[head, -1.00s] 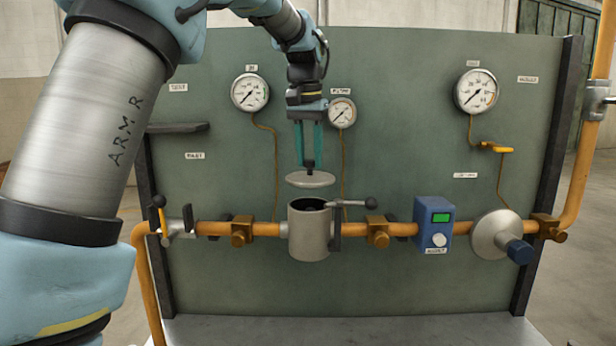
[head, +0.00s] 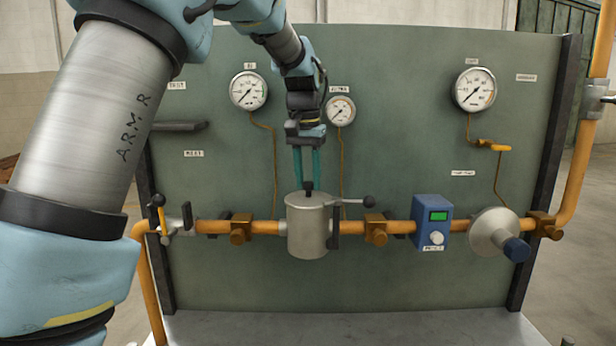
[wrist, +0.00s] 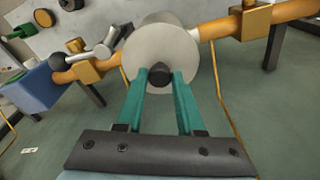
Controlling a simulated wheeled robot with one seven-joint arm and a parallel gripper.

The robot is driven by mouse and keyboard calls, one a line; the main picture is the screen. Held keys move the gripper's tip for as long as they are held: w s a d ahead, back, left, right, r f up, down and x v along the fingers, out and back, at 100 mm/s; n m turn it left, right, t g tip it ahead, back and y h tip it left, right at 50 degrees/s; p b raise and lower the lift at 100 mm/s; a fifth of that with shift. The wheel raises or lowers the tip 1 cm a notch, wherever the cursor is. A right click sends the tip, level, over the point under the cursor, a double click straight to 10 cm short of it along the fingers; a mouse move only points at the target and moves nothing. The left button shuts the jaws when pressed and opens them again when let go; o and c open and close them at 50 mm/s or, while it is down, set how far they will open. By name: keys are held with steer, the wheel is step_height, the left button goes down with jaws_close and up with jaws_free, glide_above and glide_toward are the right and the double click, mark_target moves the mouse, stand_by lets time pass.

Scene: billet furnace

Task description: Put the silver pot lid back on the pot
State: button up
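The silver pot lid (wrist: 160,50) is a round grey disc with a black knob (head: 308,186). In the head view it lies on top of the grey cylindrical pot (head: 308,228), covering its mouth, and looks about level. The lid hides most of the pot in the wrist view. My gripper (head: 308,185) points down from above. Its two teal fingers stand on either side of the black knob and appear shut on it, as the wrist view (wrist: 160,77) also shows.
The pot sits in line with an orange pipe (head: 265,228). A lever with a dark ball (head: 368,202) is close on the pot's right. A blue box (head: 432,222) and a silver disc fitting (head: 490,233) are further right. The green panel (head: 400,150) with gauges stands behind.

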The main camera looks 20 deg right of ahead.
mark_target(306, 200)
steer(key=o, duration=0.4)
steer(key=shift+o, duration=0.2)
steer(key=shift+r, duration=0.1)
steer(key=shift+r, duration=0.65)
step_height(306, 200, up, 11)
steer(key=s+a+b, duration=0.1)
steer(key=b, duration=0.1)
steer(key=shift+r, duration=0.2)
